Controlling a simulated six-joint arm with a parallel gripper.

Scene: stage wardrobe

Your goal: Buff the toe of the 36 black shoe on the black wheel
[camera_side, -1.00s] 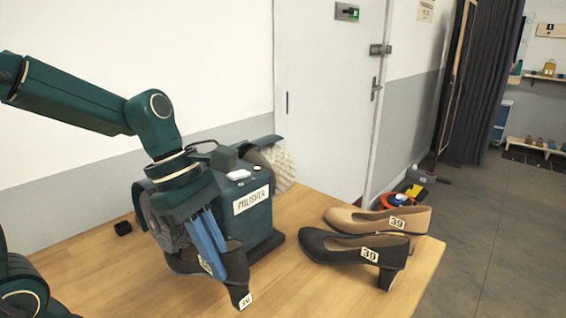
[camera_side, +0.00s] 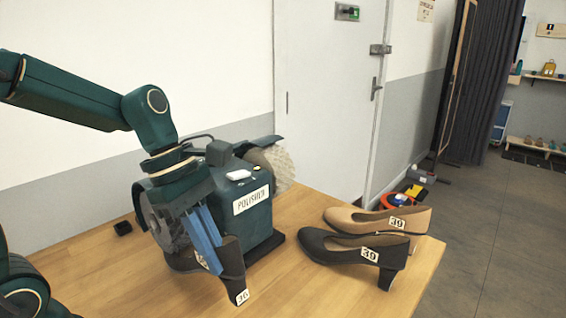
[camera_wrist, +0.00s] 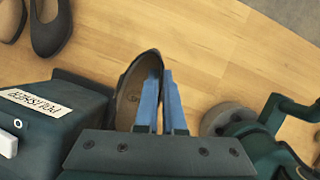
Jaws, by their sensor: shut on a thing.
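The black shoe with the 36 tag (camera_side: 234,264) is held at its side by my gripper (camera_side: 208,242), whose blue fingers are shut on it. Its heel hangs down toward the camera and its toe points back under the black wheel side. The dark wheel (camera_side: 149,214) is on the left of the green polisher (camera_side: 258,222), partly hidden behind my gripper. I cannot tell whether the toe touches it. In the wrist view the shoe (camera_wrist: 131,84) shows its open top beside the fingers (camera_wrist: 160,98). The pale wheel (camera_side: 274,163) is at the polisher's far side.
A black shoe (camera_side: 340,250) and a tan shoe (camera_side: 372,220), both tagged 39, stand on the wooden table (camera_side: 330,292) right of the polisher. The table's front is clear.

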